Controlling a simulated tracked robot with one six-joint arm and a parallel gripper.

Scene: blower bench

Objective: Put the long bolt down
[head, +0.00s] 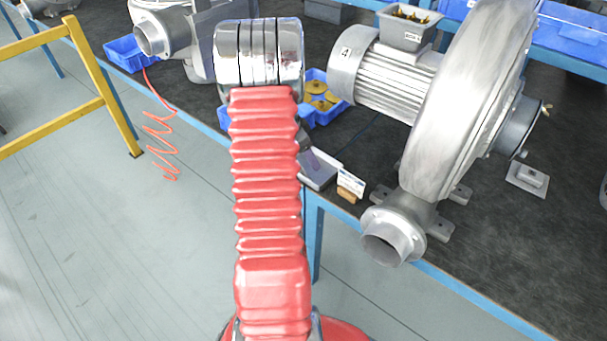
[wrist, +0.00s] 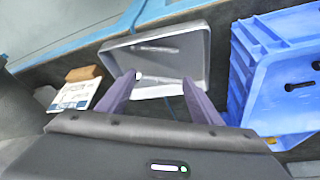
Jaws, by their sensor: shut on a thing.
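My gripper (wrist: 158,77) shows in the wrist view, its two purple fingers reaching over a grey metal tray (wrist: 203,52). A small pale round end, seemingly of the long bolt (wrist: 139,75), shows at the left fingertip; the rest of the bolt is hard to make out between the fingers. A long pale shape lies across the tray floor; I cannot tell whether it is a part or a mark. In the head view the tray (head: 318,175) sits at the bench edge, and my red arm hides most of the gripper.
A blue bin (wrist: 270,75) stands right of the tray; in the head view it (head: 334,110) holds yellow parts. A white card (wrist: 75,93) and a wooden block (wrist: 84,73) lie left of the tray. A large grey blower (head: 465,100) stands on the bench at right.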

